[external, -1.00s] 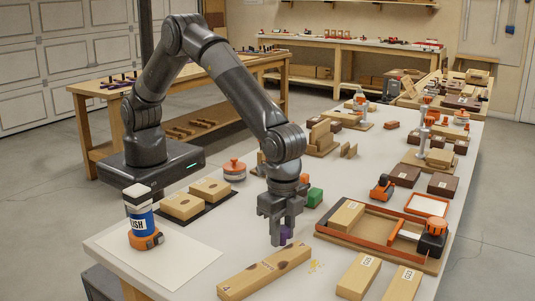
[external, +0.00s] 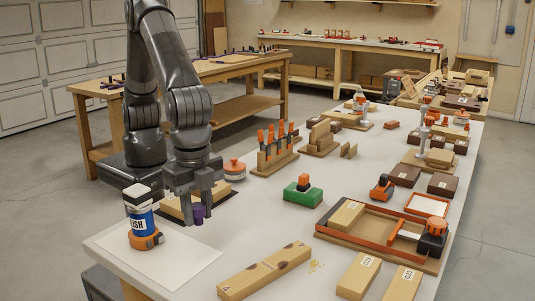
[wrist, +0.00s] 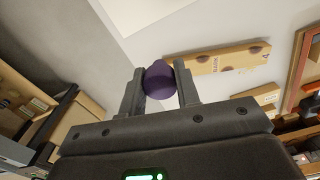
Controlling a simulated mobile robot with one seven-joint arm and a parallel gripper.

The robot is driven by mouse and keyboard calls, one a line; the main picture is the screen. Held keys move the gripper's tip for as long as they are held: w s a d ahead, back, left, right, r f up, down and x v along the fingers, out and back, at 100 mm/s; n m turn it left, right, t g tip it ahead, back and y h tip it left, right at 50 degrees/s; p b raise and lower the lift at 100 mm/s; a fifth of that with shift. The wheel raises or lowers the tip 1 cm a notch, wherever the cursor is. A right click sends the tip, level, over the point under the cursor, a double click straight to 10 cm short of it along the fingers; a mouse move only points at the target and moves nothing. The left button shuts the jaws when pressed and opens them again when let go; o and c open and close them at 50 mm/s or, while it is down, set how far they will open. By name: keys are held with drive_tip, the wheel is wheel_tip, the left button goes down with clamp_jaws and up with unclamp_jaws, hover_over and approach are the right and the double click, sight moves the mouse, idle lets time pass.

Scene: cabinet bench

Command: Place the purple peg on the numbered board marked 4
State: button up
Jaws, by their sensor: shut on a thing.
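The purple peg (external: 198,213) is held upright between the fingers of my gripper (external: 197,200), and its round purple end shows in the wrist view (wrist: 160,85). It hangs at the front-right side of a wooden block (external: 172,209) on a dark mat (external: 226,188) at the left of the bench. My gripper and arm hide most of the blocks there. I cannot tell whether the peg touches anything.
A bottle with a blue label (external: 140,221) stands close to the left of my gripper, at a white sheet (external: 180,262). A long spotted wooden board (external: 264,271), a green block (external: 303,195) and an orange-edged tray (external: 345,241) lie to the right. The bench between is clear.

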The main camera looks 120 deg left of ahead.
drive_tip(key=shift+s+d, duration=0.4)
drive_tip(key=shift+d, duration=0.3)
drive_tip(key=shift+w+f, duration=0.1)
drive_tip(key=shift+f, duration=0.1)
drive_tip(key=w+a+f, duration=0.2)
drive_tip(key=w, duration=0.1)
drive_tip(key=w+a+f, duration=0.4)
drive_tip(key=w, duration=0.1)
drive_tip(key=shift+w+a+f, duration=0.3)
drive_tip(key=shift+a+f, duration=0.05)
drive_tip(key=shift+f, duration=1.95)
drive_tip(key=shift+f, duration=0.15)
drive_tip(key=o, duration=1)
